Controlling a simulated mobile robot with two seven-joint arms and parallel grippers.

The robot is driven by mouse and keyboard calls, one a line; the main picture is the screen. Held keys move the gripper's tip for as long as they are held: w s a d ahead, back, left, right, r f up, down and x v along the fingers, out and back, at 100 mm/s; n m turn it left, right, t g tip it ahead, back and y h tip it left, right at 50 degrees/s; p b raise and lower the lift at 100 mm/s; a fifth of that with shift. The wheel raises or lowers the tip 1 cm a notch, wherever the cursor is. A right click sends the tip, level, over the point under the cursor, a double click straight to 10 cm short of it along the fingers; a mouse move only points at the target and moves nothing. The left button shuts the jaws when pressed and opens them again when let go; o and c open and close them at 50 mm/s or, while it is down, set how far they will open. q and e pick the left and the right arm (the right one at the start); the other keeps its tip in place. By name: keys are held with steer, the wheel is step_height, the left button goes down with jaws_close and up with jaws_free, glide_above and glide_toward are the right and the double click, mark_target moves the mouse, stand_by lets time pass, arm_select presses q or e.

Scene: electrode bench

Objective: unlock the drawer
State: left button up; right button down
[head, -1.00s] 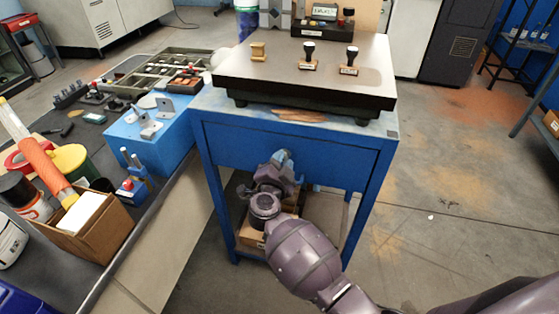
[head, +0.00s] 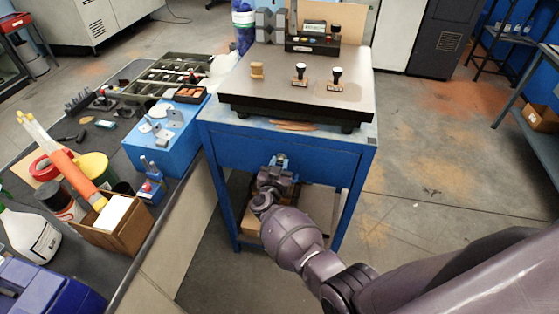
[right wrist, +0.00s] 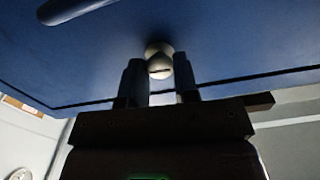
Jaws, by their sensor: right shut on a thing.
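The blue drawer front (head: 235,152) sits under the top of a blue stand, and it fills the upper part of the right wrist view (right wrist: 230,45). A round pale metal lock (right wrist: 159,66) with a dark slot sticks out of it. My right gripper (right wrist: 159,78) has its two dark fingers on either side of this lock and is shut on it. In the head view my right gripper (head: 279,162) is against the drawer front, and the lock is hidden. The drawer looks closed. My left gripper is not in view.
A dark bar handle (right wrist: 72,10) shows on the drawer front. Stamps (head: 299,74) stand on the plate on top. A cluttered bench (head: 150,235) with a cardboard box (head: 118,232) is at left. The floor (head: 430,190) at right is clear.

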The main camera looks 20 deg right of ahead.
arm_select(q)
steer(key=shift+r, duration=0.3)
arm_select(e)
steer(key=shift+n, duration=0.4)
arm_select(q)
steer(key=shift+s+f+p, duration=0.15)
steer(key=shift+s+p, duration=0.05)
steer(key=shift+p, duration=0.1)
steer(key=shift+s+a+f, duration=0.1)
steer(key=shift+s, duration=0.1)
arm_select(e)
steer(key=c, duration=0.9)
jaws_free()
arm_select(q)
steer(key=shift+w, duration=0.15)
